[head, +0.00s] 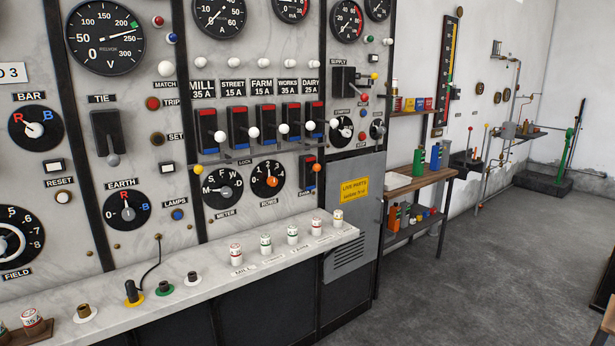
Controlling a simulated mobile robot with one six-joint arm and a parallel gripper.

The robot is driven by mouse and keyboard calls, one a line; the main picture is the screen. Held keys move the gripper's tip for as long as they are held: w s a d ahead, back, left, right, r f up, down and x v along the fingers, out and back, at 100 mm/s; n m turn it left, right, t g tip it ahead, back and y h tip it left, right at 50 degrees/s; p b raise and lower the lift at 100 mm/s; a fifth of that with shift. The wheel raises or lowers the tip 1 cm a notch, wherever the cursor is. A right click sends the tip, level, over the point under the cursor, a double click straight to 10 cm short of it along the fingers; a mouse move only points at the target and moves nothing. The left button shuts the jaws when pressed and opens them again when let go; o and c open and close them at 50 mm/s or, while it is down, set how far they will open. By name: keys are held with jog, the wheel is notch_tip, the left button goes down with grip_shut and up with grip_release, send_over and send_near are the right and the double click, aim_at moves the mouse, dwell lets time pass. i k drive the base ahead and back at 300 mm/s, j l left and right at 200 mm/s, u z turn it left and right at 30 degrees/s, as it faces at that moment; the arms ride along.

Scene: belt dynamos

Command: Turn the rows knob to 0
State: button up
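The rows knob (267,179) is a round black dial with white numerals on the marble panel, left of the grey cabinet door. The label under it reads like "ROWS". My gripper is not in view, and nothing touches the knob.
The meter knob (222,188) sits just left, and a small orange-knobbed switch (309,171) sits right. Switch handles with white balls (252,133) stick out above. A marble ledge (190,290) with several fuses juts out below.

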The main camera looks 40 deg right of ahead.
aim_at(272, 181)
jog(key=i+l+u, duration=0.3)
jog(key=i+l, duration=0.2)
jog(key=l, duration=0.25)
jog(key=i+l+u, duration=0.15)
jog(key=l, duration=0.25)
jog(key=i, duration=0.1)
